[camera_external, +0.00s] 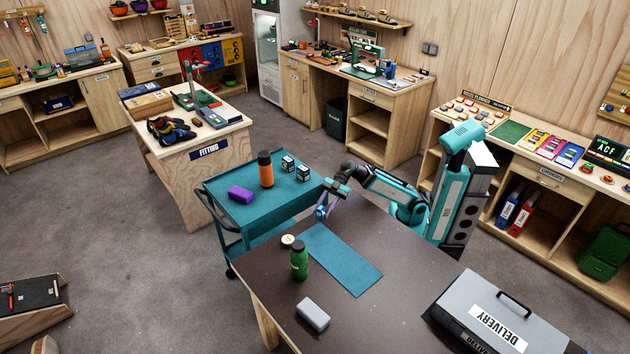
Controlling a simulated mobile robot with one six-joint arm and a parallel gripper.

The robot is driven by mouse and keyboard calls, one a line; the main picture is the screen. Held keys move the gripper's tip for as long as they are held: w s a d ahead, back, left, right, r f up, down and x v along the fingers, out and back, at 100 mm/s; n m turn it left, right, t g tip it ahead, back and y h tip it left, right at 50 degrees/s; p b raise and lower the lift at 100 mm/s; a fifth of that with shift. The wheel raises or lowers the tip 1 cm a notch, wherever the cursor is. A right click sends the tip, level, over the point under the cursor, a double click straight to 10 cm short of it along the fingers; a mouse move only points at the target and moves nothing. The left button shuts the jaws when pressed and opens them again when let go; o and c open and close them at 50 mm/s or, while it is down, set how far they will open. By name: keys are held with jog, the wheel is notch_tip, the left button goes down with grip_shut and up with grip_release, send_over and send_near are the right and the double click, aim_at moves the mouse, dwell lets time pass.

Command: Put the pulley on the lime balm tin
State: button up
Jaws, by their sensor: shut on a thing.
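My gripper (325,207) is above the far edge of the dark table, near the far end of a teal mat. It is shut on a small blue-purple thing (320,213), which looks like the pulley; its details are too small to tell. A small round tin (288,240) with a pale top sits on the table to the left of the mat, below and left of my gripper. It looks like the balm tin, but its lime colour is not clear here. The held thing is apart from the tin.
A green bottle (299,262) stands close beside the tin. The teal mat (343,262) lies bare. A grey box (313,314) and a grey delivery case (490,312) are on the table. A teal cart (240,212) with an orange bottle (265,170) stands behind.

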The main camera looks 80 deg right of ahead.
jog(key=shift+w+r, duration=0.1)
dwell(0.3)
jog(key=shift+w+a+r+p, duration=0.1)
jog(key=shift+w+a+p, duration=0.35)
jog(key=shift+p, duration=0.7)
jog(key=w+a+p, duration=0.3)
jog(key=w+p, duration=0.3)
jog(key=shift+a+f, duration=0.35)
jog(key=w+a+p, duration=0.1)
jog(key=p, duration=0.6)
jog(key=shift+w+p, duration=0.15)
jog(key=shift+p, duration=0.2)
jog(key=p, duration=0.5)
jog(key=shift+w, duration=0.2)
jog(key=p, duration=0.5)
jog(key=shift+w+f, duration=0.1)
jog(key=shift+f, duration=0.05)
